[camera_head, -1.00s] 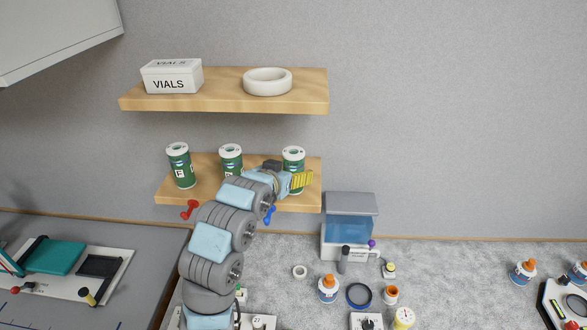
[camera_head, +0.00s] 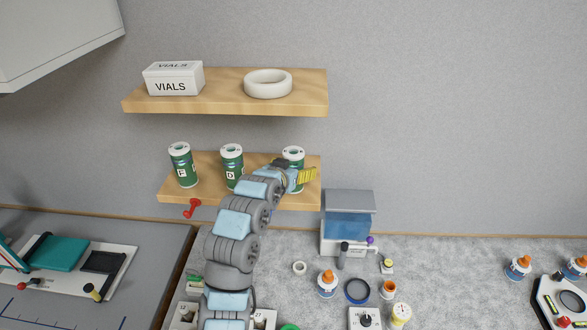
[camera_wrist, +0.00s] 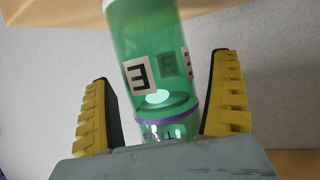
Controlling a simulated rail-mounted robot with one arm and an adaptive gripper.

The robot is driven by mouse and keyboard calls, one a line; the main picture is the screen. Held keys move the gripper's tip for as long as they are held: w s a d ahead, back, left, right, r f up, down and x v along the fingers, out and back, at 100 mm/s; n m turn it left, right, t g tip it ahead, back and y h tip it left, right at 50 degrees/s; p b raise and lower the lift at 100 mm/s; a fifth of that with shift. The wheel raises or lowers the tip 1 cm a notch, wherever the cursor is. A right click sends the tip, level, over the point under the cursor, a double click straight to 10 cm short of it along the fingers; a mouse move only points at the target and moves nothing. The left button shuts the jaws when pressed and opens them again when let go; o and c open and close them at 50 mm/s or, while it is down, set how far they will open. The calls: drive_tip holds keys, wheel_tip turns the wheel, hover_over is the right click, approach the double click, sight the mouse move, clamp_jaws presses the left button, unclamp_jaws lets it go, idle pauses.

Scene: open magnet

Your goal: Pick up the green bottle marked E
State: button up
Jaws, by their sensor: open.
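The green bottle marked E (camera_wrist: 150,50) fills the middle of the wrist view, between the two yellow fingers of my gripper (camera_wrist: 162,115). Its white label with a black E faces the camera, and grey gaps show between the bottle and both fingers. In the head view, a green bottle with a white lid (camera_head: 293,154) stands at the right end of the lower shelf (camera_head: 205,200). My gripper (camera_head: 307,175), open, is in front of it and hides most of it, so its label cannot be read there.
A green bottle marked F (camera_head: 182,165) and one marked D (camera_head: 231,166) stand left on the same shelf. The upper shelf (camera_head: 225,107) holds a VIALS box (camera_head: 173,79) and a white ring (camera_head: 268,83). The bench below (camera_head: 450,270) carries several small bottles and a blue-fronted box (camera_head: 348,222).

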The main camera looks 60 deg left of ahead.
drive_tip(key=c, duration=1.4)
drive_tip(key=shift+o, duration=0.2)
drive_tip(key=shift+r, duration=0.1)
